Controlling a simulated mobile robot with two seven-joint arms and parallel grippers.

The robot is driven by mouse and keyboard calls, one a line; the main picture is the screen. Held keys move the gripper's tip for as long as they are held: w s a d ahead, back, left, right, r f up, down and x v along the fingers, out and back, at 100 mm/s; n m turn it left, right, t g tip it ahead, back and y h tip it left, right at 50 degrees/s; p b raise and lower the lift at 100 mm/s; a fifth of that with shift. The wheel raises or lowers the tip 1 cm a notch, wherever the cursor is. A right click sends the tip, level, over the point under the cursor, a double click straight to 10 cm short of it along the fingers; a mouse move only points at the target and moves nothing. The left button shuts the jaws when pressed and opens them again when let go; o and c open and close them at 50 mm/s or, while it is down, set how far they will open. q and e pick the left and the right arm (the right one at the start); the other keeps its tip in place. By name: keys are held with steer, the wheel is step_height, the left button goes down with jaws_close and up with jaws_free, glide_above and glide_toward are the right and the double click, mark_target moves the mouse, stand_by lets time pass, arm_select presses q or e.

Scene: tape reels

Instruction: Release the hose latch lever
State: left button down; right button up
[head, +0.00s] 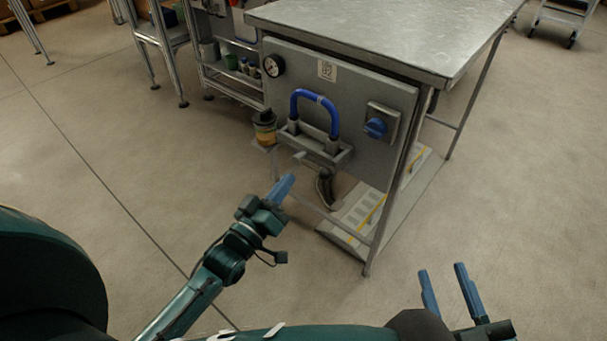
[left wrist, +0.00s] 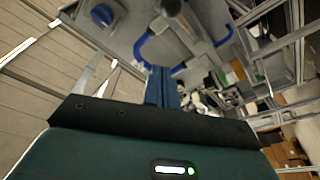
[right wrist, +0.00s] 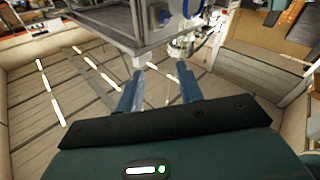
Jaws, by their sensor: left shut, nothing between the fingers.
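A short grey lever (head: 299,157) sticks out below a grey tray (head: 342,158) on the front panel of the metal bench; I take it for the hose latch lever. A dark hose end (head: 325,188) hangs beside it. A blue hose loop (head: 315,97) arches above the tray and also shows in the left wrist view (left wrist: 146,50). My left gripper (head: 288,180) is shut and empty, its tips just below the lever and seemingly apart from it. Its closed fingers (left wrist: 160,75) show in the left wrist view. My right gripper (head: 442,268) is open and empty, well away from the panel.
The panel (head: 350,90) also carries a gauge (head: 273,66) and a blue rotary knob (head: 375,127). A yellowish jar (head: 265,128) stands left of the tray. A pale floor plate with yellow stripes (head: 360,212) lies under the bench. The floor in front is clear.

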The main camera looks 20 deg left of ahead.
mark_target(312, 166)
arm_select(q)
steer(key=w+d+b, duration=0.1)
steer(key=w, duration=0.1)
steer(key=w+d+b, duration=0.1)
steer(key=w, duration=0.2)
steer(key=w+d+b, duration=0.1)
steer(key=w+b, duration=0.1)
steer(key=w, duration=0.1)
steer(key=shift+w+d+f, duration=0.2)
steer(key=shift+w+f, duration=0.05)
steer(key=shift+f, duration=0.15)
steer(key=shift+s+d+f, duration=0.25)
steer(key=shift+d+f, duration=0.1)
steer(key=shift+f, duration=0.05)
arm_select(e)
steer(key=shift+w+a+r+m+t+y, duration=0.1)
steer(key=shift+w+a+m+t+y, duration=0.2)
steer(key=shift+a+m, duration=0.2)
